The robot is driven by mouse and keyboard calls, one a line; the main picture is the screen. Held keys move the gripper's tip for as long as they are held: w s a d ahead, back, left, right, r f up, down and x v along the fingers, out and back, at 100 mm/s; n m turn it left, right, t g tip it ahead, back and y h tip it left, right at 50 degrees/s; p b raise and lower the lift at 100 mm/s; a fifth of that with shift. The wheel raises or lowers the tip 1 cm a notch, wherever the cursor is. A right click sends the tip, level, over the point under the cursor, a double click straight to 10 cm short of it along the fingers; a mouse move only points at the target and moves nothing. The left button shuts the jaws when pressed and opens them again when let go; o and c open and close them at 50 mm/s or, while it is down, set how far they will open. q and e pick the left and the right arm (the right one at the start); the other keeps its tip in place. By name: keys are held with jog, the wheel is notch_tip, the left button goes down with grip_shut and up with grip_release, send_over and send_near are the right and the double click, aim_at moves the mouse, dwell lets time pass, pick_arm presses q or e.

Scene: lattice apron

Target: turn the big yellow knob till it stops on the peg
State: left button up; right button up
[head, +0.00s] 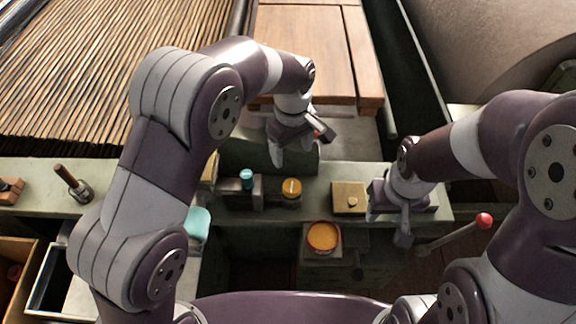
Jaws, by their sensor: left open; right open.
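A large round yellow-orange disc with a red rim (322,237) sits on a low block at the front of the bench. A smaller round yellow-topped knob (291,188) stands behind it on the green ledge. I cannot tell for sure which of the two is the task's knob, and I cannot make out a peg. My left gripper (293,152) is open and empty, pointing down above and behind the smaller knob. My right gripper (388,222) is open, to the right of the red-rimmed disc, touching neither round thing.
A teal-topped fitting (247,180) stands left of the smaller knob. A yellow square plate (349,197) lies between it and my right gripper. A lever with a red ball (483,221) sticks out at the right. A wooden-handled tool (72,183) stands at the far left.

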aim_at(292, 185)
pick_arm(q)
jog(key=shift+n, duration=0.3)
jog(key=f, duration=0.3)
jog(key=s+f, duration=0.1)
jog(key=f, duration=0.7)
jog(key=shift+s+f, duration=0.15)
jog(key=shift+s, duration=0.15)
jog(key=shift+w+f, duration=0.15)
jog(key=shift+f, duration=0.3)
jog(key=c, duration=1)
jog(key=shift+c, duration=0.2)
pick_arm(e)
jog(key=shift+s+d+r, duration=0.1)
jog(key=shift+s+d, duration=0.05)
jog(key=shift+s, duration=0.5)
